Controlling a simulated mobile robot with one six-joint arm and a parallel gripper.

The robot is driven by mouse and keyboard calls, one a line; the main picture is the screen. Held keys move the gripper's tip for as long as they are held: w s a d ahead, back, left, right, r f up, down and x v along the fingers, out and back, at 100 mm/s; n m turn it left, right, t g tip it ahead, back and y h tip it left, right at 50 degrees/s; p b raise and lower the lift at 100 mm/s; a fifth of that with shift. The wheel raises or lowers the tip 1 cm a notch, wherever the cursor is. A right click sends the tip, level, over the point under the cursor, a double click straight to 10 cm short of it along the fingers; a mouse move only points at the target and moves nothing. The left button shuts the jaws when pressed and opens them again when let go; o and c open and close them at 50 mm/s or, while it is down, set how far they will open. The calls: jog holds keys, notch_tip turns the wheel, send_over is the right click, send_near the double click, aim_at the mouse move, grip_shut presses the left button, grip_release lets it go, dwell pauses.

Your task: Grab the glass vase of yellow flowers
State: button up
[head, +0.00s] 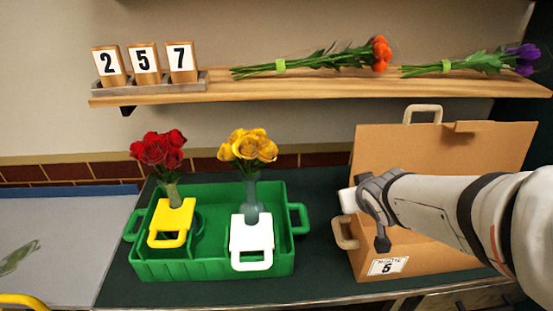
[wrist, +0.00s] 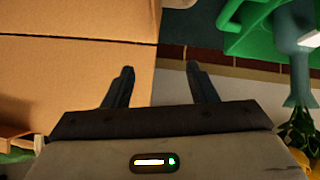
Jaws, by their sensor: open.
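The glass vase (head: 251,200) of yellow flowers (head: 248,147) stands upright in the right part of a green tray (head: 155,268). A white handled piece (head: 251,236) is at its front and hides its lower part. In the wrist view the vase (wrist: 299,75) is at the right edge, with the yellow flowers (wrist: 300,140) below it, partly cut off. My gripper (wrist: 160,68) is open and empty, apart from the vase. In the head view it is to the right of the vase, in front of the cardboard box, and its fingers are partly hard to make out.
A vase of red flowers (head: 160,150) with a yellow handled piece (head: 172,222) stands in the tray's left part. An open cardboard box (head: 440,150) with a handle stands on the right. A shelf (head: 330,88) above holds number blocks (head: 145,62), orange flowers (head: 380,53) and purple flowers (head: 523,58).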

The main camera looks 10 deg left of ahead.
jog(key=w+a+f+n+t+y, duration=0.1)
jog(key=w+a+n+y, duration=0.1)
jog(key=a, duration=0.3)
jog(key=w+a+f+n+y, duration=0.1)
jog(key=a+y, duration=0.1)
jog(key=a, duration=0.2)
jog(key=n+g+y+b, duration=0.2)
jog(key=n+g+y, duration=0.15)
jog(key=y, duration=0.25)
send_near(255, 191)
jog(key=shift+n+t, duration=0.25)
jog(key=shift+n, duration=0.2)
jog(key=x, duration=0.4)
jog(key=shift+s+a+f, duration=0.3)
jog(key=shift+f, duration=0.15)
jog(key=x, duration=0.7)
jog(key=shift+w+r, duration=0.2)
jog(key=shift+w, duration=0.1)
jog(key=shift+y, duration=0.3)
grip_shut()
jog(key=shift+r, duration=0.1)
